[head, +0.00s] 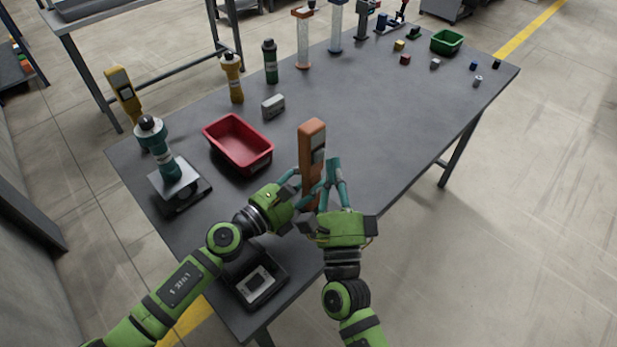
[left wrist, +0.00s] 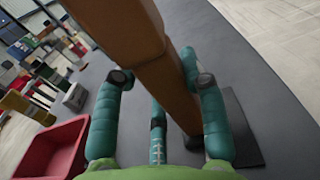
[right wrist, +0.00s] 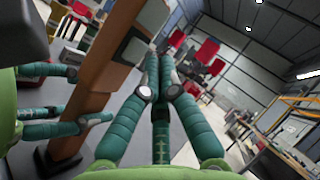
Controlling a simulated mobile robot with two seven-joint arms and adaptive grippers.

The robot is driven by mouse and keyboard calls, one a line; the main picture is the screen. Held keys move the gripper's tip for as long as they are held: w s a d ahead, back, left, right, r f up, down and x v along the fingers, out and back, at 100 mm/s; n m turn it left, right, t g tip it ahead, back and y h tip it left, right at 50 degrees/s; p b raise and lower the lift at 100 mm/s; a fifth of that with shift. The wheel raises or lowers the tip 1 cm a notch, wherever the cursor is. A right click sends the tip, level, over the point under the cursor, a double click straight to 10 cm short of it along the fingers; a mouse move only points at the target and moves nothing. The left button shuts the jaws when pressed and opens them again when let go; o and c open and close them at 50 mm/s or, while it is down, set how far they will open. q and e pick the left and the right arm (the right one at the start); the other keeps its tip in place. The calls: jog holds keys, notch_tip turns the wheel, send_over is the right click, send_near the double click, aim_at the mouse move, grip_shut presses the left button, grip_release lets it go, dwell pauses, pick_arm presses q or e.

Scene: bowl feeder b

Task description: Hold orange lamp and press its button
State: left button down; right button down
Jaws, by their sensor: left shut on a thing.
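The orange lamp (head: 312,132) is a tall orange-brown bar, roughly upright, near the front of the grey table, with a pale panel (right wrist: 134,50) on one side. My left gripper (head: 299,186) is shut around its lower part; the lamp also shows between the two fingers in the left wrist view (left wrist: 165,70). My right gripper (head: 331,172) is right beside the lamp, its teal fingers brought together with nothing visible between them. In the right wrist view its fingertips (right wrist: 158,92) are close to the lamp's panel side. I cannot make out the button or whether the fingertips touch the lamp.
A red bin (head: 238,143) and a grey block (head: 273,106) lie left of the lamp. A device with a small screen (head: 255,285) is at the front edge, under my left arm. Bottles, small blocks and a green bin (head: 446,42) stand farther back.

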jog(key=shift+w+a, duration=0.1)
jog(key=shift+w, duration=0.05)
dwell(0.4)
jog(key=shift+w+a, duration=0.2)
jog(key=shift+w+a, duration=0.2)
jog(key=shift+w, duration=0.05)
dwell(0.8)
jog(key=shift+s, duration=0.1)
jog(key=shift+s+d, duration=0.5)
jog(key=s+d, duration=0.4)
jog(key=shift+s+d, duration=0.15)
dwell(0.4)
